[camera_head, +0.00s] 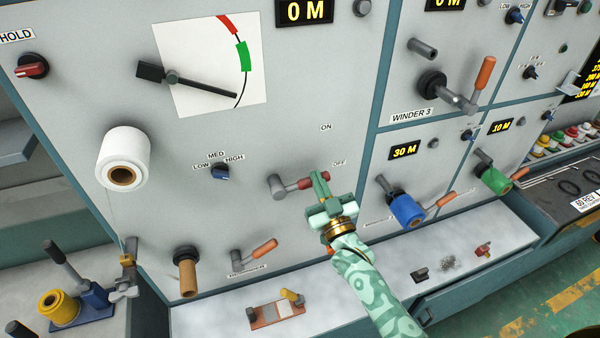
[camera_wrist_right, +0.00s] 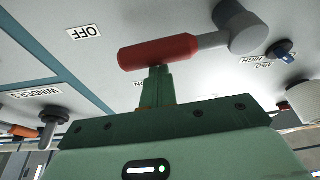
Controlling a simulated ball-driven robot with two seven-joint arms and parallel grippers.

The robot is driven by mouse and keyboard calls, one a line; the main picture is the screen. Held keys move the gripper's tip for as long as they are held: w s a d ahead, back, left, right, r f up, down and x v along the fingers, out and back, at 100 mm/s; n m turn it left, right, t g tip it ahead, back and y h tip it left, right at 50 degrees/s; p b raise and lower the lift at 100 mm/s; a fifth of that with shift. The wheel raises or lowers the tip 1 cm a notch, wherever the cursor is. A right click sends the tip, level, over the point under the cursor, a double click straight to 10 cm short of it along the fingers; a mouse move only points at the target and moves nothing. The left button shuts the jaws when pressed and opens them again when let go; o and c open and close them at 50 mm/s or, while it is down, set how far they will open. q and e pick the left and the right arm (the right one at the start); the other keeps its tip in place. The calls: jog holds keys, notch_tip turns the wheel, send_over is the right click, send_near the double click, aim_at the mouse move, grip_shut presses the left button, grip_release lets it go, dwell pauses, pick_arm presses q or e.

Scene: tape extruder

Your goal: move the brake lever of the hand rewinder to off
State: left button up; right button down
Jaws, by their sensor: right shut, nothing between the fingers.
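The brake lever (camera_head: 290,186) has a grey hub and arm and a red handle, on the light grey panel. It points to the right, with its handle end just below and left of the OFF label (camera_head: 339,163); the ON label (camera_head: 326,127) is higher up. My right gripper (camera_head: 318,178) is at the handle's right end, shut with nothing between its fingers. In the right wrist view the red handle (camera_wrist_right: 158,52) lies across the tips of the shut fingers (camera_wrist_right: 158,72). I cannot tell whether they touch. My left gripper is not in view.
Below the lever, an orange-handled crank (camera_head: 264,249) and a brown spool (camera_head: 187,277) stick out. A white roll (camera_head: 123,160) is at left, a blue spool (camera_head: 406,209) at right.

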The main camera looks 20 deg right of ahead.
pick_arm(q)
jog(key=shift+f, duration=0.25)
pick_arm(e)
jog(key=shift+d+f+m+h, duration=0.1)
jog(key=shift+f+m+h, duration=0.35)
jog(key=shift+m, duration=0.35)
jog(key=shift+f, duration=0.1)
